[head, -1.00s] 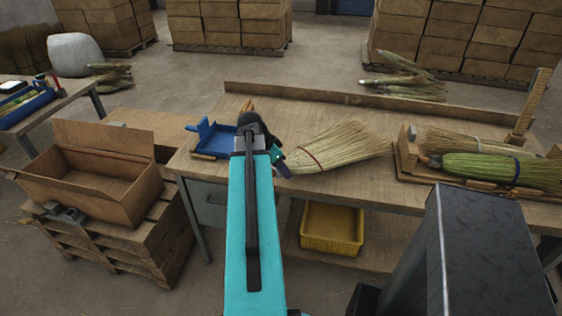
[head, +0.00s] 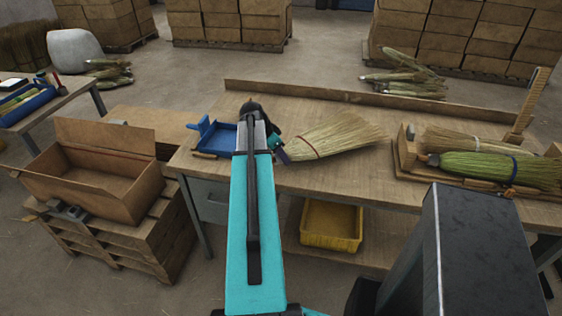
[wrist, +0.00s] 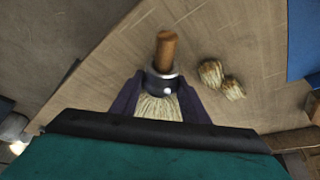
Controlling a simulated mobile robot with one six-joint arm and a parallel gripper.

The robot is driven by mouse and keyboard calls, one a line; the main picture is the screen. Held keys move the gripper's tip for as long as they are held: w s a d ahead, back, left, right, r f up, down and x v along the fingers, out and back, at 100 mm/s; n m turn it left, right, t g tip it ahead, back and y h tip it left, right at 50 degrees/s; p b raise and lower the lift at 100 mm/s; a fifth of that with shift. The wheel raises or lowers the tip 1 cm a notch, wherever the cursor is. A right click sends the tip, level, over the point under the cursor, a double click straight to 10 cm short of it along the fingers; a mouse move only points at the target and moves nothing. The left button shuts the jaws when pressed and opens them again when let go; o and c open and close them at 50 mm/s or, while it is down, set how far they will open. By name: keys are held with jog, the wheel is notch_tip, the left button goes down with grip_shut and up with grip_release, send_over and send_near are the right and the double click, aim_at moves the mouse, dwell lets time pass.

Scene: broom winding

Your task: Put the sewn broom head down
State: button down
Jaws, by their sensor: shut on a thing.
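The sewn broom head (head: 338,135) is a fan of pale straw with a dark red band, over the middle of the workbench, its tips to the right. My gripper (head: 280,148) is at its narrow left end. In the wrist view, my gripper (wrist: 158,98) has its dark fingers on either side of the straw neck, just below a metal collar (wrist: 161,84) with a short wooden stub. The fingers are shut on the broom head. I cannot tell whether the straw touches the bench.
A blue tray (head: 214,140) lies left on the workbench (head: 380,185). A rack at right holds a pale broom (head: 470,142) and a green broom (head: 490,168). An open cardboard box (head: 90,195) stands left; a yellow bin (head: 331,226) is below. Two small straw pieces (wrist: 211,72) lie near my gripper.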

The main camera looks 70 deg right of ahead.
jog(key=shift+f+p, duration=0.75)
jog(key=shift+f, duration=1)
jog(key=c, duration=1)
grip_release()
jog(key=shift+c, duration=0.2)
jog(key=shift+r, duration=0.1)
jog(key=shift+b+v, duration=1.65)
jog(key=shift+v, duration=4.3)
